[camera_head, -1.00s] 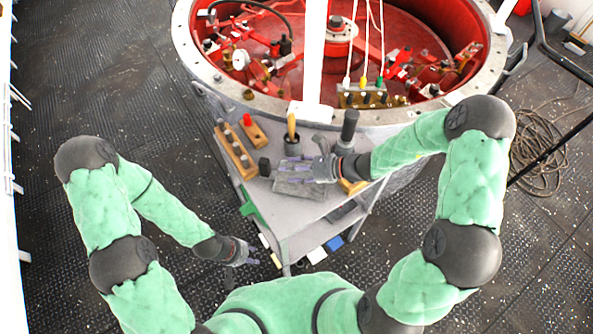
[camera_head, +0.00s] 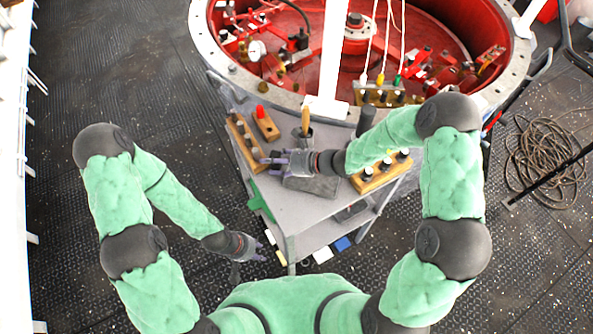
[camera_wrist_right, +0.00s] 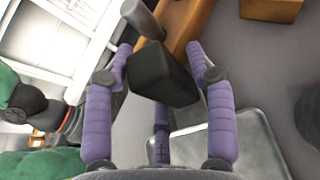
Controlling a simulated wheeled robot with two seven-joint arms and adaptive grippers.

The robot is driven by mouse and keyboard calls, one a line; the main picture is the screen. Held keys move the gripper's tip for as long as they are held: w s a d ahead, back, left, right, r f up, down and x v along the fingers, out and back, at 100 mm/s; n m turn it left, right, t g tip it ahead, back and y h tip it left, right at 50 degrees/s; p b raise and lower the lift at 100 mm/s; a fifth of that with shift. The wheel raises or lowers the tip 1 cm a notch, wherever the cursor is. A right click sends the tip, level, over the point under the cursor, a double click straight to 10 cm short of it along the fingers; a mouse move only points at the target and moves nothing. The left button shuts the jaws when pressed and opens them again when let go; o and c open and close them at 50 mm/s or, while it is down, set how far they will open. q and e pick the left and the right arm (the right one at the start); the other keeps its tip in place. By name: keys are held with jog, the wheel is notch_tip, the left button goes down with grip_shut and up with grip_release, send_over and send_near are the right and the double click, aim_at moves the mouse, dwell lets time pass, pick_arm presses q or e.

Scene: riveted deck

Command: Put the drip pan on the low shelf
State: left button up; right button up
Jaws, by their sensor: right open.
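A flat grey pan (camera_head: 314,187), which looks like the drip pan, lies on the cart's top. It shows partly in the right wrist view (camera_wrist_right: 250,140), below and right of the fingers. My right gripper (camera_head: 271,165) is open over the cart top, at the pan's far left edge. In the wrist view a black block with a grey handle (camera_wrist_right: 162,75) appears between its fingers (camera_wrist_right: 160,58), not visibly gripped. My left gripper (camera_head: 261,250) hangs beside the cart's left front; its opening is too small to judge. The low shelf (camera_head: 305,250) shows partly under the cart top.
Wooden racks (camera_head: 243,143) and (camera_head: 380,174) stand on the cart's left and right. A cup with a wooden-handled tool (camera_head: 305,122) stands behind the pan. White and blue items (camera_head: 342,244) lie low at the cart's front. A large red-lined ring (camera_head: 290,92) stands behind.

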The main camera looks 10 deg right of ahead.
jog(key=shift+a+f, duration=0.1)
jog(key=shift+a, duration=0.05)
jog(key=c, duration=1.1)
grip_shut()
